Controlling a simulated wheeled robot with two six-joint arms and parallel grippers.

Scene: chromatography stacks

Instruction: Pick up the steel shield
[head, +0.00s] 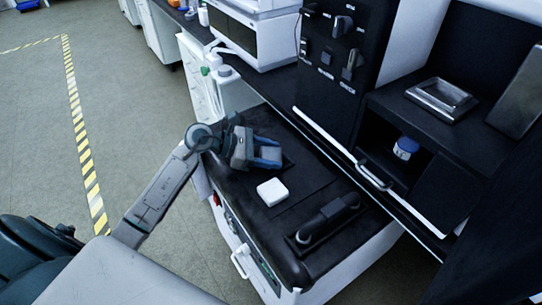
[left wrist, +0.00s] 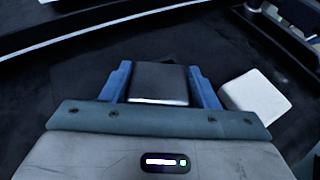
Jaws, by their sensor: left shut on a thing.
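My left gripper (head: 267,154) is low over the black bench top, left of its middle in the head view. In the left wrist view its two blue fingers are shut on a dark grey block with a bright, shiny near edge, which I take to be the steel shield (left wrist: 158,82). The fingers sit on its left and right sides. In the head view the gripper mostly hides it. I cannot tell whether it touches the surface below. My right gripper is not in view.
A white rounded block (head: 272,192) lies close beside the gripper. A black handled device (head: 325,218) lies nearer the bench front. A steel tray (head: 441,99) sits on the shelf at right, above a blue-and-white container (head: 405,148). A white instrument (head: 262,35) stands behind.

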